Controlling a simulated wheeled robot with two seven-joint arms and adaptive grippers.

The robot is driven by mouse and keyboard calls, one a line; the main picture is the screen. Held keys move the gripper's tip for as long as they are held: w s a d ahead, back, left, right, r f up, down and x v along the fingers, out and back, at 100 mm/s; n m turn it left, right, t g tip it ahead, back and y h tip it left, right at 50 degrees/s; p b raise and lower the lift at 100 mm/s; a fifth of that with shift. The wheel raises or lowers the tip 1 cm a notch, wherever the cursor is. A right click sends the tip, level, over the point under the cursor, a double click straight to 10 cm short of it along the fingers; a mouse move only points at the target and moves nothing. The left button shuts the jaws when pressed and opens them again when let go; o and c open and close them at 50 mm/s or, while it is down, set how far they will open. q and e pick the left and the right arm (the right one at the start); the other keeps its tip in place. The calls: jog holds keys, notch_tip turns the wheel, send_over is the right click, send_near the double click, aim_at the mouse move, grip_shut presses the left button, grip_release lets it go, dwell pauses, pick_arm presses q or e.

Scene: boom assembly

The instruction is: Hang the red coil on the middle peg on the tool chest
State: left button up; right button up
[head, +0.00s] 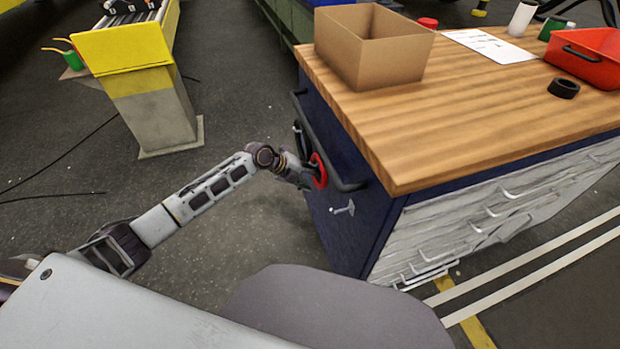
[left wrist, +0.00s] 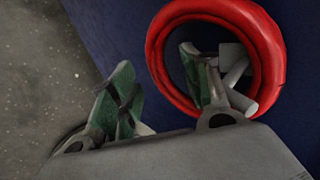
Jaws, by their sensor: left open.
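The red coil (head: 319,171) is against the dark blue side of the tool chest (head: 352,232). In the left wrist view the red coil (left wrist: 271,52) surrounds a pale grey peg (left wrist: 239,75), which shows inside its ring; whether the coil's weight rests on the peg I cannot tell. My left gripper (head: 304,178) is at the coil, open. In the left wrist view its green-padded fingers (left wrist: 160,95) are apart, one left of the coil and one overlapping the ring's opening. A bare peg (head: 345,208) stands nearer the chest's front. My right gripper is not in view.
A dark bar handle (head: 330,150) runs along the chest side just above the coil. The wooden top (head: 455,115) holds an open cardboard box (head: 372,48), a red bin (head: 590,62) and a black roll (head: 563,88).

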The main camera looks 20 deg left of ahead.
pick_arm(q)
jog(key=v, duration=1.2)
dwell(0.3)
jog(key=shift+f, duration=0.1)
dwell(0.6)
